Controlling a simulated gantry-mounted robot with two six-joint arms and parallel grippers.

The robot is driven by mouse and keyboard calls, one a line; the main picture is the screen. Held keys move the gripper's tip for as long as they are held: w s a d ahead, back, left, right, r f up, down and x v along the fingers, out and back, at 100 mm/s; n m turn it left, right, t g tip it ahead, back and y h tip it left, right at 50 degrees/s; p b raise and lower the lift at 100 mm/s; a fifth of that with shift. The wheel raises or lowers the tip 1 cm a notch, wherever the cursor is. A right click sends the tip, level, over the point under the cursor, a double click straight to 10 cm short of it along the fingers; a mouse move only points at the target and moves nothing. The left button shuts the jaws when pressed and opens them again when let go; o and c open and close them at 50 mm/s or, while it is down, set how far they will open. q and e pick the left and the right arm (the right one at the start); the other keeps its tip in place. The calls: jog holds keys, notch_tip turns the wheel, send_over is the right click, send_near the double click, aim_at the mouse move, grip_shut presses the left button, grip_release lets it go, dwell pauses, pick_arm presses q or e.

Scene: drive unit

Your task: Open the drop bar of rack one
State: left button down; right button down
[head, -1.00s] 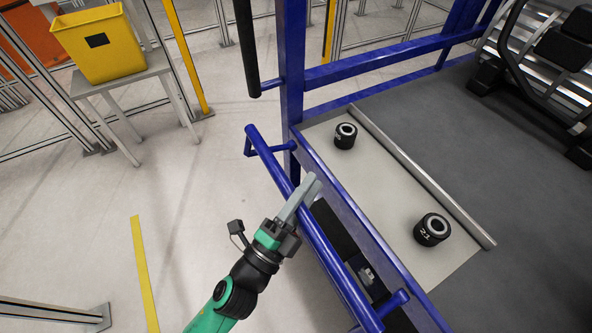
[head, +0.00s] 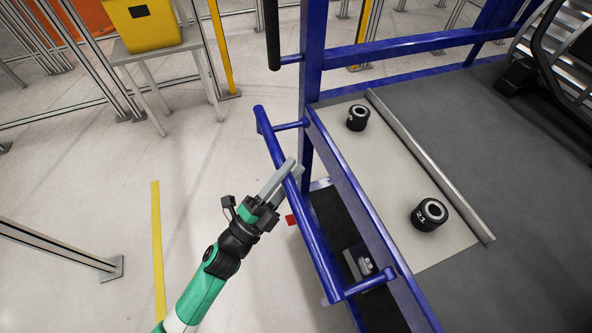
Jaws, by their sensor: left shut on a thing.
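The drop bar is a blue tube (head: 322,248) on the front of the blue rack frame (head: 372,203). It stands out from the frame on short arms at both ends. My left gripper (head: 286,172) is shut on the bar in its upper half, with its grey fingers around the tube. The green and black left arm comes up from the lower left. My right gripper does not show.
A yellow bin (head: 146,24) sits on a grey table at the upper left. The floor left of the rack is clear.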

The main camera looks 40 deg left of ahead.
pick_arm(q)
jog(key=shift+s+r, duration=0.15)
jog(key=shift+r, duration=0.5)
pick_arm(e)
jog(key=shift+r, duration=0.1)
pick_arm(q)
jog(key=c, duration=1)
grip_release()
jog(key=o, duration=0.4)
jog(key=shift+s+a+f, duration=0.15)
jog(key=shift+s+a, duration=0.1)
jog(key=shift+s, duration=0.3)
jog(key=shift+w+d, duration=0.15)
jog(key=shift+f, duration=0.1)
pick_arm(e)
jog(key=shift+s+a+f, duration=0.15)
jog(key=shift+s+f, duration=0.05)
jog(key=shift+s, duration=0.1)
pick_arm(q)
jog(key=shift+f, duration=0.1)
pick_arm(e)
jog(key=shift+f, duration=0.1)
